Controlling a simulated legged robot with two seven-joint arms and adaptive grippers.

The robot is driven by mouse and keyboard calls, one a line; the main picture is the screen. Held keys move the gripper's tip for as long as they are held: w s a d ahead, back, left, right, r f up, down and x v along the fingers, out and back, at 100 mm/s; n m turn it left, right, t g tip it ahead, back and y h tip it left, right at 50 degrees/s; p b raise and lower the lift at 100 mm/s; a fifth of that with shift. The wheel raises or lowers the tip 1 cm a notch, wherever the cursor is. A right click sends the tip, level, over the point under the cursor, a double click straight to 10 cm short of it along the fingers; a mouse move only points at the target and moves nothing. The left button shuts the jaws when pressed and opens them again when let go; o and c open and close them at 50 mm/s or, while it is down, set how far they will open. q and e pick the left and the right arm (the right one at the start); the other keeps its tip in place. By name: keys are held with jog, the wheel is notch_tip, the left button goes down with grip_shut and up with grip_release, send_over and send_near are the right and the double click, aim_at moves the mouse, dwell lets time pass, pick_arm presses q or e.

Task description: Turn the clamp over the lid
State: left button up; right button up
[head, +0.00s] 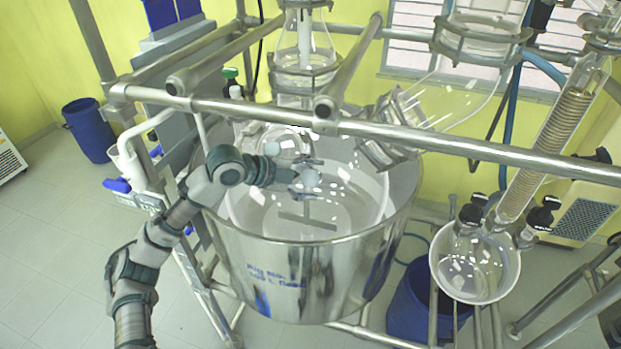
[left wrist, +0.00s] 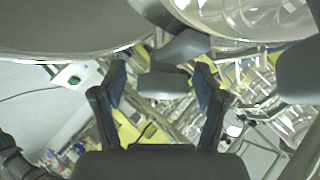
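The glass reactor vessel (head: 355,205) sits inside a large steel pot (head: 290,270). A port with a rounded clear rim (head: 288,142) shows on its top; I cannot clearly tell the lid from the glass around it. A pale round knob (head: 271,148) is at this port, and another pale knob (head: 310,178) is at my left gripper (head: 306,176). In the left wrist view, my left gripper (left wrist: 160,85) is open. A grey clamp-like piece (left wrist: 165,85) appears between its fingers, with gaps on both sides. My right gripper is not in view.
A steel rail (head: 400,130) crosses above the pot, and another bar (head: 350,65) runs back from it. A glass elbow (head: 430,105) and a coiled condenser (head: 560,115) stand at right. A round flask (head: 475,265) hangs at lower right. The floor at left is open.

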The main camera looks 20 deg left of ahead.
pick_arm(q)
jog(key=shift+r, duration=0.1)
jog(key=shift+s+a+r, duration=0.1)
jog(key=v, duration=1.1)
jog(key=shift+a, duration=0.35)
jog(key=shift+d, duration=0.1)
jog(key=shift+s, duration=0.15)
